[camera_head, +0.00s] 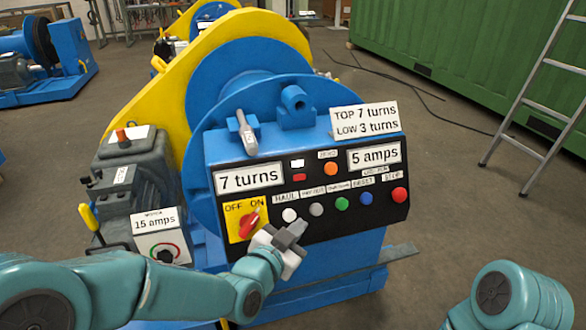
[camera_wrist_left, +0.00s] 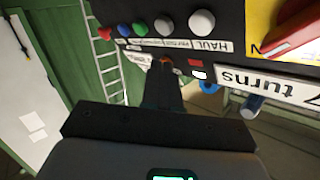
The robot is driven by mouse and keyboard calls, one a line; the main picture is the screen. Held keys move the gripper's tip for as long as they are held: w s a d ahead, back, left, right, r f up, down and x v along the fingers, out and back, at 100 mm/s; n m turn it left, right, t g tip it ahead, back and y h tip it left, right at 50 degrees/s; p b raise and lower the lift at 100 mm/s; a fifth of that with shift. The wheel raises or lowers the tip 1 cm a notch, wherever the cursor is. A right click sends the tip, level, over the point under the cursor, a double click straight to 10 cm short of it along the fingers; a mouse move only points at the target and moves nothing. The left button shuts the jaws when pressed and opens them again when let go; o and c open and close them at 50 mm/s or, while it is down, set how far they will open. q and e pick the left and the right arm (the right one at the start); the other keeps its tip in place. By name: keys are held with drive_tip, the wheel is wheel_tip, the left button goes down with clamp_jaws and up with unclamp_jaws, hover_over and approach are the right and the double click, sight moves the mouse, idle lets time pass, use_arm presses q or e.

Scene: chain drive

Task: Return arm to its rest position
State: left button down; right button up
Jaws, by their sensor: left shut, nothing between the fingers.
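My left arm (camera_head: 150,285) comes in from the left in the head view. Its gripper (camera_head: 291,236) is shut and empty, in front of the lower edge of the black control panel (camera_head: 318,228), below the white and grey buttons. In the left wrist view the shut dark fingers (camera_wrist_left: 164,82) point toward the panel, which appears upside down. I cannot tell whether the fingertips touch the panel. A teal part of my right arm (camera_head: 515,298) shows at the lower right of the head view; its gripper is not in view.
The panel carries a red OFF/ON switch (camera_head: 249,223), a row of coloured buttons and a "7 turns" label (camera_head: 248,178). A grey motor (camera_head: 133,185) and a dial box (camera_head: 160,240) stand left. A ladder (camera_head: 535,100) leans at right.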

use_arm(q)
drive_tip(key=s+a+f+n+g+y, duration=0.2)
drive_tip(key=a+f, duration=0.3)
drive_tip(key=f, duration=0.5)
drive_tip(key=s+a+f+n+g+y, duration=0.2)
drive_tip(key=a+f, duration=0.3)
drive_tip(key=f, duration=0.5)
drive_tip(key=s+a+f+n+g, duration=0.3)
drive_tip(key=s+f+g, duration=0.2)
drive_tip(key=s+f, duration=0.7)
drive_tip(key=s+d+f+n+g, duration=0.1)
drive_tip(key=s+f+n+g, duration=0.25)
drive_tip(key=s, duration=0.85)
wheel_tip(320, 180, up, 25)
drive_tip(key=g+p, duration=0.1)
drive_tip(key=p, duration=2.3)
drive_tip(key=shift+w+d+n+h, duration=0.2)
drive_tip(key=shift+n+h, duration=0.1)
drive_tip(key=shift+n, duration=0.05)
